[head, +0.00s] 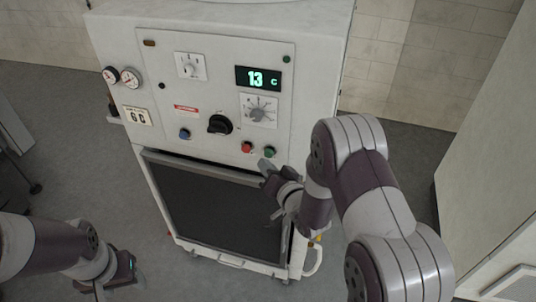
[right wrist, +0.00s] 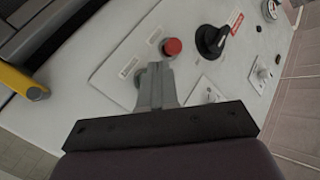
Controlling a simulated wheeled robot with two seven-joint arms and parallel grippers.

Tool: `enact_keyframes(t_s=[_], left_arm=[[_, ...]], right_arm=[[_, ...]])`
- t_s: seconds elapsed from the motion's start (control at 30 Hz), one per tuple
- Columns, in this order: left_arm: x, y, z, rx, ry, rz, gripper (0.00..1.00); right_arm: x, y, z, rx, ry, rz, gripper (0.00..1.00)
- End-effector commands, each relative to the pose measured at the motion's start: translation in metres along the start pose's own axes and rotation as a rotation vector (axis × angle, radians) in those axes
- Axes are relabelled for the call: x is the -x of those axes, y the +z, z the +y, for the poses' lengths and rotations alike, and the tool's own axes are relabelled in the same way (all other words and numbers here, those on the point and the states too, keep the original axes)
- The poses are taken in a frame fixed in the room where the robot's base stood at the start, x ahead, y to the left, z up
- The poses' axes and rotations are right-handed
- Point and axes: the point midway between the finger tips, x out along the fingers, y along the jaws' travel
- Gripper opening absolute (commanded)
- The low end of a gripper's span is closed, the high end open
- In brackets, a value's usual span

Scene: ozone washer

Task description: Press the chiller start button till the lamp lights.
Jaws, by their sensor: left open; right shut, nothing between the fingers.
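The chiller (head: 215,85) is a pale cabinet with a control panel and a lit display (head: 258,79) reading 13 C. A green button (head: 270,151) and a red button (head: 246,147) sit low on the panel's right side. My right gripper (head: 264,166) is shut and empty, with its tips just below the green button; I cannot tell if they touch it. My left gripper (head: 122,276) is open and empty, low at left.
A black rotary switch (head: 220,124) and a blue button (head: 184,134) are left of the red button. A small amber lamp (head: 149,43) at the panel's top left and a small green one (head: 286,59) at top right look unlit. A dark grille (head: 215,205) is below.

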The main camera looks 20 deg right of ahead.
Motion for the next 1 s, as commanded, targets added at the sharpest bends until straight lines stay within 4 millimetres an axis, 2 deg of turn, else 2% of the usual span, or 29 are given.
enact_keyframes(t_s=[1.0], left_arm=[[-0.0024, 0.0003, 0.0, 0.0, 0.0, 0.0, 0.58]], right_arm=[[-0.0072, -0.0054, 0.0054, 0.0, 0.0, 0.0, 0.0]])
